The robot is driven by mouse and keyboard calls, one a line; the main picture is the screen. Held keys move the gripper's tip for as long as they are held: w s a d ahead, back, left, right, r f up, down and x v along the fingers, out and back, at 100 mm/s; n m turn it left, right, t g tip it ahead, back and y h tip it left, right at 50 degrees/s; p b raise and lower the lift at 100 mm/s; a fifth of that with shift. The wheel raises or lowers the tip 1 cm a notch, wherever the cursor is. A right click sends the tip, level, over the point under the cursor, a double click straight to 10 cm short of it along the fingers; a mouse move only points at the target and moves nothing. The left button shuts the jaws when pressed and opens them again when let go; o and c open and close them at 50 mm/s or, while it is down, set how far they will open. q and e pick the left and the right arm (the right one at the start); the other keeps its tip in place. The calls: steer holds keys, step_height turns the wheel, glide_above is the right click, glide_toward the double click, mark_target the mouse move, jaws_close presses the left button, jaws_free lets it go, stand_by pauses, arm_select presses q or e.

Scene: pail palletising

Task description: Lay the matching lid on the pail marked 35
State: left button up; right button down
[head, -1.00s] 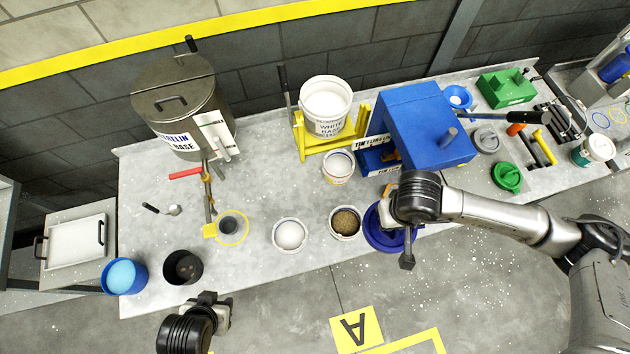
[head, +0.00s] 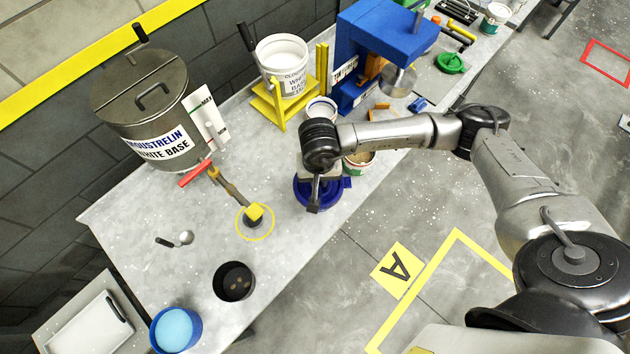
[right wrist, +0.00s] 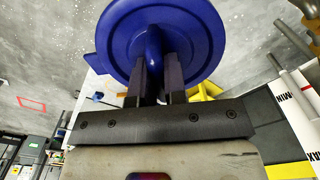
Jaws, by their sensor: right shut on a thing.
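My right gripper (head: 315,190) is shut on the blue lid (head: 331,197) by its raised handle. The lid also shows in the right wrist view (right wrist: 205,35), with the fingers (right wrist: 157,75) either side of the handle. In the head view it lies left of an open pail with brown contents (head: 360,160). The lid and arm hide what is beneath, so I cannot tell whether it touches a pail. A white open pail (head: 321,106) stands farther back. I can read no 35 on any pail. My left gripper is out of view.
A large metal drum (head: 155,112) and a white-base bucket on a yellow stand (head: 283,68) stand at the back. The blue press (head: 385,40) rises behind my right arm. A black cup (head: 234,281) and a blue cup (head: 176,330) stand at the front left.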

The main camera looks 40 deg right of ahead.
steer(key=w+d+f+m+b, duration=0.2)
steer(key=d+f+m+b, duration=0.1)
steer(key=f+b, duration=0.4)
steer(key=w+d+f+m+b, duration=0.3)
steer(key=f+m+b, duration=0.2)
steer(key=f, duration=0.6)
steer(key=shift+w+f+m+b, duration=0.15)
steer(key=shift+w+m+b, duration=0.25)
steer(key=shift+b, duration=0.65)
steer(key=shift+a+f, duration=0.1)
steer(key=shift+f+b, duration=0.1)
steer(key=shift+b, duration=0.45)
stand_by(0.3)
steer(key=shift+f, duration=0.15)
stand_by(0.6)
stand_by(0.4)
